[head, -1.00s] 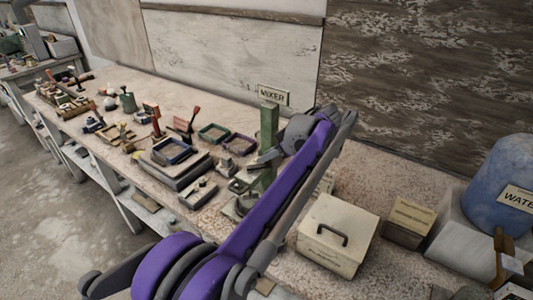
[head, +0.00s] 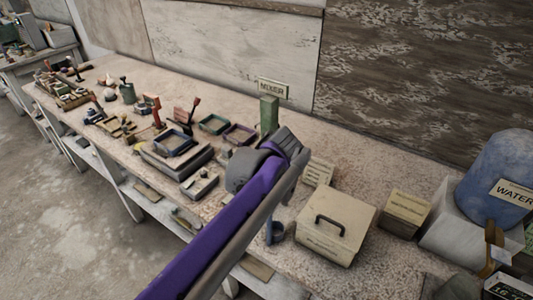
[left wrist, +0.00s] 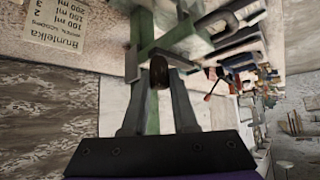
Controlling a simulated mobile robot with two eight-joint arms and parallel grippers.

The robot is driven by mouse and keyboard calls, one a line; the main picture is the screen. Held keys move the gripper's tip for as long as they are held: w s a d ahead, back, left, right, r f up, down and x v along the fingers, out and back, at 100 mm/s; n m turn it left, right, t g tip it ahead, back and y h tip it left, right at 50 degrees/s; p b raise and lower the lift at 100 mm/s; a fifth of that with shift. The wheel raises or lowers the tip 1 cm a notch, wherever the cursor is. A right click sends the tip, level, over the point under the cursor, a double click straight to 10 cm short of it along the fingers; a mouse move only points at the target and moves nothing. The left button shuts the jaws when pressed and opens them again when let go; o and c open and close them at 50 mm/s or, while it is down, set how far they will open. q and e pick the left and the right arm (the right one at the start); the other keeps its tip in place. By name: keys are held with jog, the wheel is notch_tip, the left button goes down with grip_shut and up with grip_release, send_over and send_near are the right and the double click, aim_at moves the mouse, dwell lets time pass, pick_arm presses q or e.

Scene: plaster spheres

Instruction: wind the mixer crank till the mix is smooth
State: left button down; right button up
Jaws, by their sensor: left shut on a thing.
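The mixer shows as a green post (head: 269,115) on the bench under a MIXER sign (head: 272,89); my purple and grey arm hides its lower part. In the left wrist view its green frame (left wrist: 150,118) runs behind my fingers. The crank's dark brown knob (left wrist: 158,76) sits between the fingertips of my left gripper (left wrist: 156,70), which is shut on it. In the head view my arm hides the left gripper. The mix and the inside of the bowl cannot be seen. My right gripper is in neither view.
A cream lidded box (head: 337,222) with a black handle stands right of my arm, with a smaller labelled box (head: 405,214) and a blue water barrel (head: 503,178) beyond. Trays (head: 174,145) and small tools crowd the bench to the left. A blue cup-like thing (head: 275,233) is near the front edge.

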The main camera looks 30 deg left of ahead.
pick_arm(q)
jog(key=shift+s+m, duration=0.1)
jog(key=shift+m, duration=0.2)
jog(key=c, duration=1)
grip_release()
jog(key=p+v, duration=0.1)
jog(key=v, duration=1)
jog(key=shift+s+a, duration=0.15)
jog(key=shift+a, duration=0.1)
